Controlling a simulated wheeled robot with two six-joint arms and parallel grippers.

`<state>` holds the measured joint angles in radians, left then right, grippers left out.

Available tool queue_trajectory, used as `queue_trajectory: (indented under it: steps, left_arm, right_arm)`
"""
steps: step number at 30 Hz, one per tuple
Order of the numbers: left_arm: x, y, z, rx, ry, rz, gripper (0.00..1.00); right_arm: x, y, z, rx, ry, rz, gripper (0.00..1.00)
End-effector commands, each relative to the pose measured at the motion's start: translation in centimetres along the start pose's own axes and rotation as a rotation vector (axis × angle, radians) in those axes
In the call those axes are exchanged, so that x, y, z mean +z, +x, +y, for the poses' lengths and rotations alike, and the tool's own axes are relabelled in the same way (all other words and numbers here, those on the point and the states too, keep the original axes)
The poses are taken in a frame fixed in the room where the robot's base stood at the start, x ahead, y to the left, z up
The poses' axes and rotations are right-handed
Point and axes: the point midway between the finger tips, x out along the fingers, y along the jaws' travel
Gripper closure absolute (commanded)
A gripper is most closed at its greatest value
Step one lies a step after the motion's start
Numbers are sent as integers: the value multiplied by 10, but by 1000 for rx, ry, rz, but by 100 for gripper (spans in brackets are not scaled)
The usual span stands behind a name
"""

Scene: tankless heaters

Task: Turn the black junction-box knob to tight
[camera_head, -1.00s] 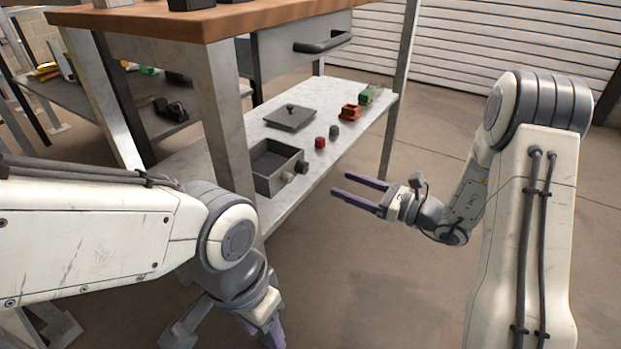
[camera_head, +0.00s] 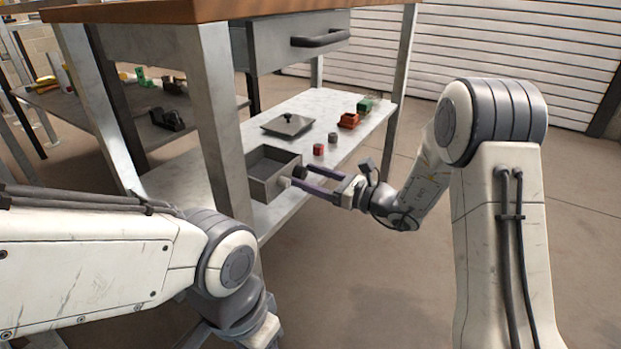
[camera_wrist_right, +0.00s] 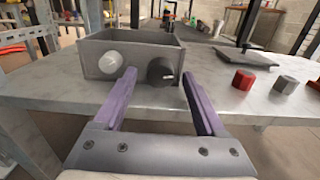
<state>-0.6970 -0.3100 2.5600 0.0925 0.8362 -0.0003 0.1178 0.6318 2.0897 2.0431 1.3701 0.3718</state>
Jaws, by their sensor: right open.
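The grey open-topped junction box (camera_head: 260,184) stands on the marble-look lower shelf, at its near edge. Its black knob (camera_head: 299,171) sticks out of the front wall, beside a pale round fitting (camera_head: 284,182). The right wrist view shows the black knob (camera_wrist_right: 160,72) to the right of the pale fitting (camera_wrist_right: 110,62). My right gripper (camera_wrist_right: 158,76) is open, its two purple fingers on either side of the black knob, with a gap visible on each side. It also shows in the head view (camera_head: 301,177). My left gripper's fingers are out of view below the frame.
A grey lid with a small handle (camera_head: 287,125), a red block (camera_head: 318,150), a grey block (camera_head: 333,138) and a red tray (camera_head: 349,121) lie on the shelf. A table leg (camera_head: 220,120) stands left of the box. A drawer (camera_head: 290,45) hangs above.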

Motion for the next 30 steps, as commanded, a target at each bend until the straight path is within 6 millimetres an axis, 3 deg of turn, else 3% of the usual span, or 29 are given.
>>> queue_trajectory:
  steps: [1, 6, 11, 21, 30]
  left_arm:
    - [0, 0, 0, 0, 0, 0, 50]
    - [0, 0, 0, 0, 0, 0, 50]
    - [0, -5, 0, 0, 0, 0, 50]
    - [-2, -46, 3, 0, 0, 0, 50]
    - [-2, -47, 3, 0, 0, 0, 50]
  right_arm:
    - [0, 0, 0, 0, 0, 0, 38]
    - [0, 0, 0, 0, 0, 0, 100]
    - [2, -1, 0, 0, 15, 1, 100]
    - [4, -1, 0, -2, 216, 2, 100]
    - [0, -1, 0, -1, 250, -1, 100]
